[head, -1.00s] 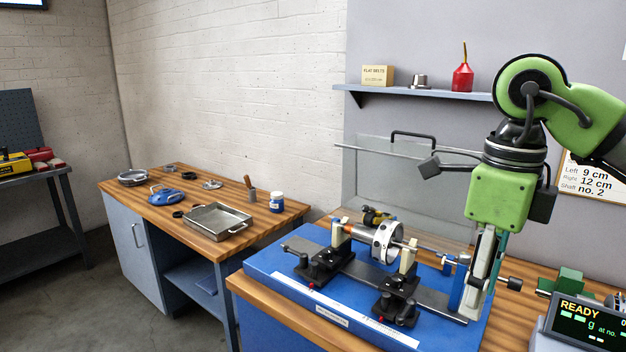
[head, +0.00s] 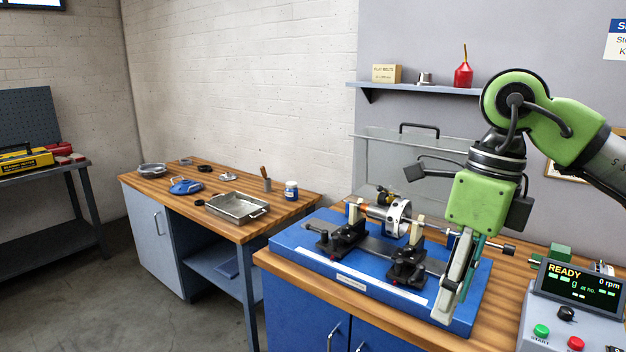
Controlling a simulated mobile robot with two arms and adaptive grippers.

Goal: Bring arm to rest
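My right arm comes in from the right edge in the head view, green and dark grey. My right gripper (head: 449,306) hangs fingers down in front of the right end of the blue balancing machine base (head: 310,252). I see its fingers nearly edge-on, so the gap between them does not show; nothing held can be made out. The rotor (head: 398,216) lies on its shaft across the two black supports (head: 342,238) on the base, left of the gripper and apart from it. My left gripper is out of view.
A console (head: 575,310) with a READY, 0 rpm display stands at the right. A clear guard (head: 400,160) with a dark handle rises behind the rotor. A wall shelf (head: 420,88) hangs above. A side bench at left holds a metal tray (head: 237,207) and a jar (head: 290,191).

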